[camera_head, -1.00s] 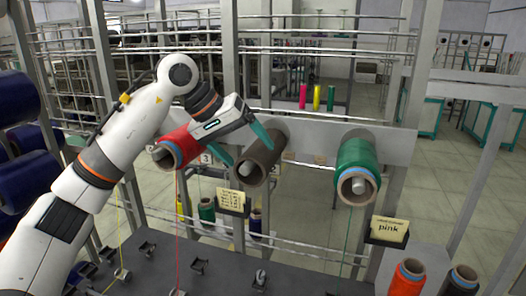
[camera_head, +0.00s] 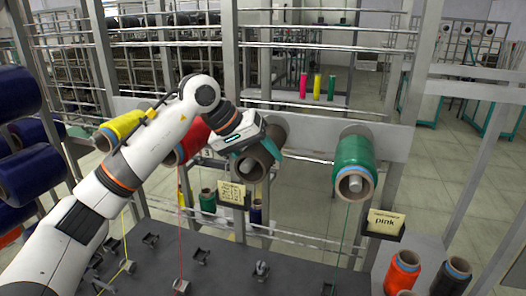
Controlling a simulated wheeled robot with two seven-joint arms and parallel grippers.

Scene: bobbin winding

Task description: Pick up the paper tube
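A dark brown tube (camera_head: 266,162), which looks like the paper tube, sits on a horizontal peg of the grey rail between the red and green spools. Its round open end faces me, with the pale peg end inside it. My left gripper (camera_head: 256,152) is at the tube, over its upper part near the front end. One teal fingertip shows on the tube's right side; the other is hard to make out. I cannot tell whether the fingers are closed on the tube. My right gripper is not in view.
A green spool (camera_head: 353,158) hangs to the right, and red (camera_head: 193,142) and yellow (camera_head: 121,127) spools hang to the left. Blue spools (camera_head: 30,172) stand at far left.

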